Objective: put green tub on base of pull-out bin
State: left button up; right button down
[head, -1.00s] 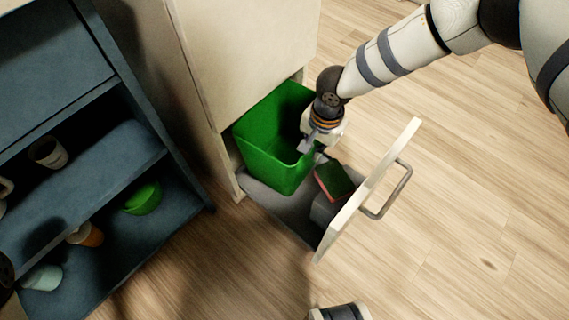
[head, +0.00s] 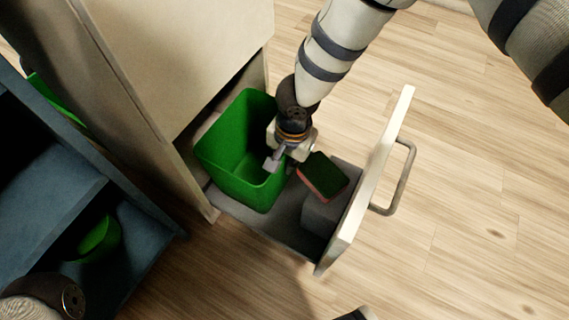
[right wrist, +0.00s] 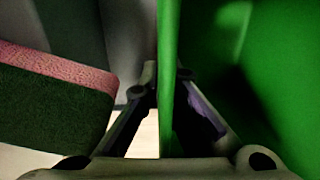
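The green tub (head: 220,155) stands upright, or nearly so, inside the open pull-out bin (head: 260,232). I cannot tell whether its underside rests flat on the grey base. My right gripper (head: 272,163) is at the tub's rim on the side toward the drawer front. In the right wrist view, the tub's wall (right wrist: 168,40) runs between the two fingers (right wrist: 168,82), which close in on it from both sides. The gripper's fingertips are partly hidden by the wall. The left gripper's fingers do not show.
A green-and-pink sponge (head: 322,178) lies on a grey block (head: 322,215) between tub and drawer front (head: 372,185). The front has a bar handle (head: 405,180). A dark blue shelf (head: 50,215) with a green bowl (head: 98,240) stands left. Open wooden floor lies right.

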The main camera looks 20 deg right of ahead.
jog(key=shift+w, duration=0.1)
jog(key=c, duration=2.3)
grip_release()
jog(key=shift+f, duration=0.15)
jog(key=o, duration=0.5)
